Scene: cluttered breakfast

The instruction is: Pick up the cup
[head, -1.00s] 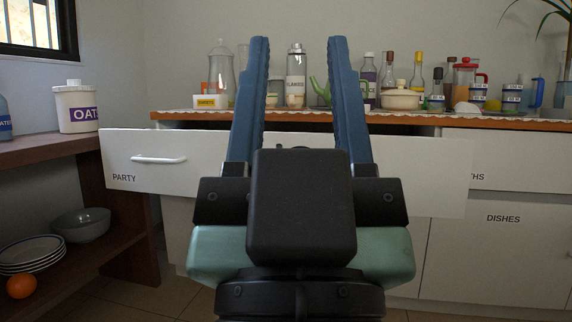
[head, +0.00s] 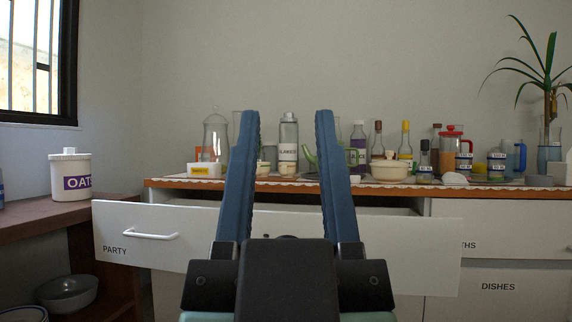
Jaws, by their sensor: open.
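My gripper (head: 287,113) is open and empty. Its two blue fingers point up in the picture, in front of the open drawer and the counter. No single thing is clearly marked as the cup. Small cream cup-like pieces, one of them (head: 287,168), stand on the counter beyond the gap between the fingers. A mug-like blue-banded container (head: 497,165) stands further right on the counter. The left finger hides part of the counter's contents.
The drawer marked PARTY (head: 125,225) is pulled out below the counter (head: 400,188). An oats jar (head: 70,176) stands on the left shelf unit.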

